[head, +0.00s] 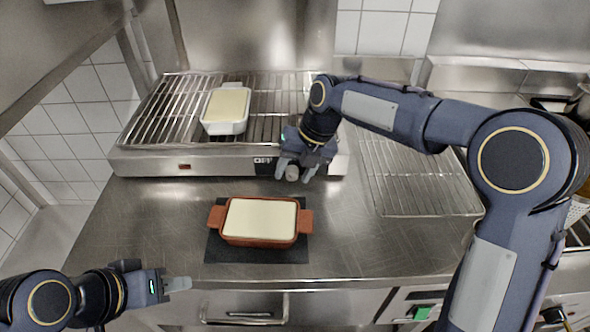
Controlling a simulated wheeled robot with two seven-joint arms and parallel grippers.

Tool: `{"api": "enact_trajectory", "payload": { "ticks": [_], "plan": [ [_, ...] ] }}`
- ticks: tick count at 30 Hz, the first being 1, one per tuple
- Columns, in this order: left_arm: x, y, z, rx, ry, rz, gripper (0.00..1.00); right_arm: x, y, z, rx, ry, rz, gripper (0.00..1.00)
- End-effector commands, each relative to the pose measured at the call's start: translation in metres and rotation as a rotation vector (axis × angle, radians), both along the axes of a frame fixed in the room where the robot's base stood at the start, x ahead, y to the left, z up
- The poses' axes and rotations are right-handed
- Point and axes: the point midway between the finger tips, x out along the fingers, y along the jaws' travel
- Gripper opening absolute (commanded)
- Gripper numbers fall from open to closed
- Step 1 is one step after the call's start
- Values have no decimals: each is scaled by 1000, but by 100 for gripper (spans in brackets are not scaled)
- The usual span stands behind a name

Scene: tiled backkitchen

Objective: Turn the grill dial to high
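The grill (140,160) stands at the back of the counter, with a wire rack on top and a steel front panel. A round grey dial (292,173) shows at the right part of that front. My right gripper (295,170) reaches down to it, with one finger on each side of the dial. A small gap shows on the right side of the dial, so the fingers look open around it. The dial's pointer and marks are hidden or too small to read. My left gripper (178,284) is low at the left, before the counter's front edge, far from the grill; its finger gap is not clear.
A white dish (227,108) with pale filling stands on the grill rack. A brown dish (260,221) with pale filling sits on a dark mat (228,254) in front of the grill. A wire rack (420,180) lies to the right. The counter's left front is clear.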

Motion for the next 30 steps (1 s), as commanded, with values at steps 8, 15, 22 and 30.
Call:
{"api": "enact_trajectory", "payload": {
  "ticks": [8,15,22,30],
  "plan": [
    [0,0,0,0,0,0,36,0,-2,5,0,-1,-1,48],
    [0,0,2,0,0,0,36,0,-15,42,2,-3,-2,48],
    [0,0,3,0,0,0,36,-1,-25,69,0,-1,0,48],
    [0,0,3,0,0,0,36,-1,-26,74,0,0,-1,48]
  ]
}}
